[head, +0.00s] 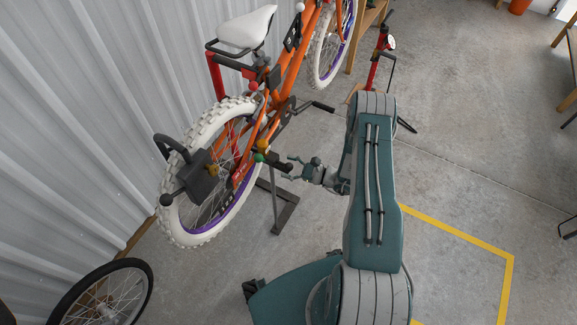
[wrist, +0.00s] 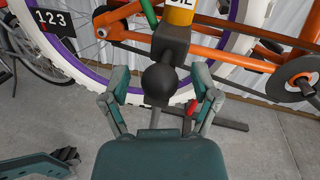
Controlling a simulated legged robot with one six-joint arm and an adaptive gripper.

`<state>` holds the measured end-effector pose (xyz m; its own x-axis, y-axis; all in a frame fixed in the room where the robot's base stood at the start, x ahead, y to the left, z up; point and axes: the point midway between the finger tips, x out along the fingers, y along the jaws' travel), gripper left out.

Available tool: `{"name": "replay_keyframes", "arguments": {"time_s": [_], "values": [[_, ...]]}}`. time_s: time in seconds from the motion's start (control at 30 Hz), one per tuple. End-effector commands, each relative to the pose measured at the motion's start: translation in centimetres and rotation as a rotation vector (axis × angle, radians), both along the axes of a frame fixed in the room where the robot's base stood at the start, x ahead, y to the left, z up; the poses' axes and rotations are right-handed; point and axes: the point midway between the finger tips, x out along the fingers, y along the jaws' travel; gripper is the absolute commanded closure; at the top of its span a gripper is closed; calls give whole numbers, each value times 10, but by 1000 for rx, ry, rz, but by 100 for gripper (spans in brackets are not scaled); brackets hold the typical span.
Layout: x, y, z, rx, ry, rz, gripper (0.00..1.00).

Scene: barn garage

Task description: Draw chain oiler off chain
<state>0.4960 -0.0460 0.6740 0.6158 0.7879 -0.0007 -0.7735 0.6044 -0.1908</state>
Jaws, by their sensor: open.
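The chain oiler (head: 268,158) sits at the chain of the orange bike (head: 284,72), low by the rear wheel. In the wrist view it is a dark block (wrist: 171,42) with a yellow bottle marked OIL (wrist: 180,12), a green part beside it and a black ball knob (wrist: 160,84) facing me. My gripper (wrist: 160,80) is open, one finger on each side of the knob, with visible gaps. In the head view my gripper (head: 290,169) reaches the oiler from the right. The chain (wrist: 140,37) is partly hidden behind the block.
A grey box with a black handle (head: 197,176) is at the rear wheel (head: 181,228). A stand foot (head: 283,212) is on the floor below. A corrugated wall (head: 80,120) closes the left. A loose wheel (head: 105,295) leans at lower left.

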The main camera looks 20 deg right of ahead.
Motion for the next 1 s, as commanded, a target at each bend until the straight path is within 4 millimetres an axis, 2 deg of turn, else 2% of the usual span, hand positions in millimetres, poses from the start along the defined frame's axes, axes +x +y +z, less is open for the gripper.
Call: {"name": "replay_keyframes", "arguments": {"time_s": [0.1,0.13,0.17,0.2,0.3,0.53,0.8,1.0], "values": [[0,0,0,0,0,0,22],[0,0,0,0,0,0,31],[0,0,0,0,0,0,44],[0,0,0,0,0,0,62],[0,0,0,0,0,0,100],[-3,-4,0,0,0,-2,100],[-34,-31,0,0,0,-4,100],[-41,-37,1,0,-2,-1,100]]}}
